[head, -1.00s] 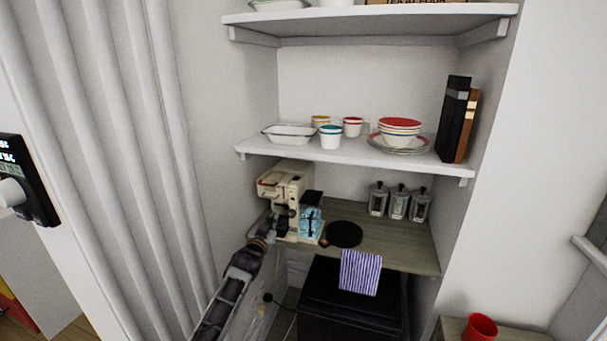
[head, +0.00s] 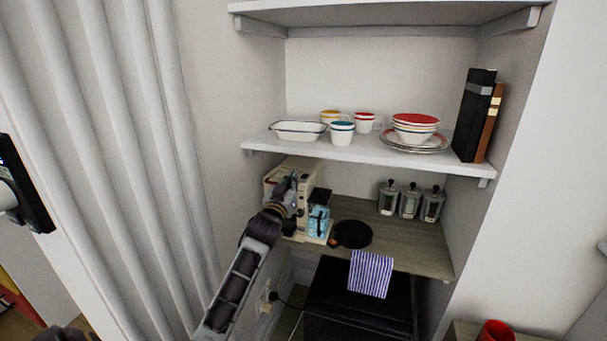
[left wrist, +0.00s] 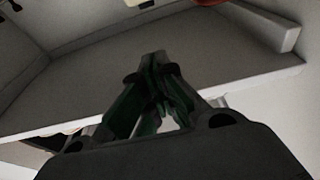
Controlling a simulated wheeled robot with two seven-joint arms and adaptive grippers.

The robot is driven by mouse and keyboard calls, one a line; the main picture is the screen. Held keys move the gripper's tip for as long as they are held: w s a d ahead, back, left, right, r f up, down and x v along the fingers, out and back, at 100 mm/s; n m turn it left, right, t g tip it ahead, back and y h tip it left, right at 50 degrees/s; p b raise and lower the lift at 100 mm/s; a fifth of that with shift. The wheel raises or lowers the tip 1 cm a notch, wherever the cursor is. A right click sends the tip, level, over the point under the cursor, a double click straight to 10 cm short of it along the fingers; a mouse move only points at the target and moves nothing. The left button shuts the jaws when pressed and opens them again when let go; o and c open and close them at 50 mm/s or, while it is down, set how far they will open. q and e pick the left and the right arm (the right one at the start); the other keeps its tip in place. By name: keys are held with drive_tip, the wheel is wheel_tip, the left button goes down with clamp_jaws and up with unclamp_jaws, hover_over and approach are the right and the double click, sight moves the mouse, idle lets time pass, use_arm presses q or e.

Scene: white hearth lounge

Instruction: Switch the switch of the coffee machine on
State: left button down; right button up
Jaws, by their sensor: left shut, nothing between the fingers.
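The cream coffee machine (head: 306,172) stands at the left end of the wooden counter, under the middle shelf, in the head view. My left gripper (head: 287,184) is in front of the machine's upper front and hides much of it. The gripper is shut and empty. I cannot tell whether it touches the machine. The machine's switch cannot be made out. In the left wrist view the closed fingers (left wrist: 157,62) show against a pale shelf, and the machine is not clearly seen. My right gripper is not in view.
A blue patterned carton (head: 319,222) and a round black plate (head: 352,234) are right of the machine. Several glass jars (head: 410,203) stand farther back. The white shelf (head: 350,150) above holds dishes and books.

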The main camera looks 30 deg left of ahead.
use_arm(q)
drive_tip(key=shift+a+f, duration=0.1)
drive_tip(key=r+p, duration=0.1)
drive_tip(key=r, duration=0.1)
hover_over(302, 182)
drive_tip(key=s, duration=0.1)
drive_tip(key=shift+w, duration=0.5)
drive_tip(key=shift+w+a+r, duration=0.1)
drive_tip(key=shift+w+r, duration=0.05)
drive_tip(key=shift+w, duration=0.25)
drive_tip(key=shift+s+f+p, duration=0.15)
drive_tip(key=shift+f+p, duration=0.05)
drive_tip(key=shift+f, duration=0.85)
drive_tip(key=shift+s+f+p, duration=0.15)
drive_tip(key=shift+f, duration=0.85)
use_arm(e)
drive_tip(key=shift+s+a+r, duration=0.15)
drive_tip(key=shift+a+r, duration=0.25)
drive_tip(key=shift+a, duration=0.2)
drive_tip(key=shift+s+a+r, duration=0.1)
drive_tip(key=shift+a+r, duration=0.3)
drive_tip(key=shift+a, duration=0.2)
